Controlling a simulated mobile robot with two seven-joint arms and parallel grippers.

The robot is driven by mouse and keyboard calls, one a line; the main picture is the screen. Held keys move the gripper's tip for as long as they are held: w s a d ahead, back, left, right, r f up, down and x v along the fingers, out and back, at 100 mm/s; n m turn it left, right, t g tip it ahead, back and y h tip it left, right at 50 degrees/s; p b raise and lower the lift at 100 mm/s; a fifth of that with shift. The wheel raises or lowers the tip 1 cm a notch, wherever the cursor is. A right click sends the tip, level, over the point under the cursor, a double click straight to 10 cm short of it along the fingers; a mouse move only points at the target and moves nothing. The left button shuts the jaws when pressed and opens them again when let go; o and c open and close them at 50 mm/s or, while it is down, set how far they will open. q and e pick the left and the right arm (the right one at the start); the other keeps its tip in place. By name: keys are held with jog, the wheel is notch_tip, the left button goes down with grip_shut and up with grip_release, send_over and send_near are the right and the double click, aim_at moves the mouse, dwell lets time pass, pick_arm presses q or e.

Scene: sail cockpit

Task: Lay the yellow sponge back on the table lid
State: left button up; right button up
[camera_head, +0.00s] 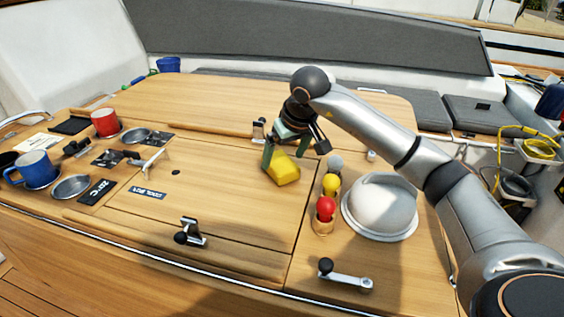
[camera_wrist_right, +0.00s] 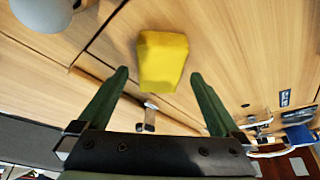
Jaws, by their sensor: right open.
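The yellow sponge (camera_head: 283,170) lies on the wooden table lid (camera_head: 225,205), near the lid's right edge seam. In the right wrist view the sponge (camera_wrist_right: 162,62) sits centred just beyond the fingertips. My right gripper (camera_head: 296,154) is over the sponge with its green fingers spread. In the right wrist view the gripper (camera_wrist_right: 158,79) has visible space on both sides of the sponge, and neither finger appears to touch it. My left gripper is not in view.
Blue (camera_head: 34,169) and red (camera_head: 105,122) mugs stand left. The lid's middle is clear.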

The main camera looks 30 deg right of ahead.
jog(key=v, duration=0.8)
jog(key=shift+s+r, duration=0.2)
jog(key=shift+r, duration=0.1)
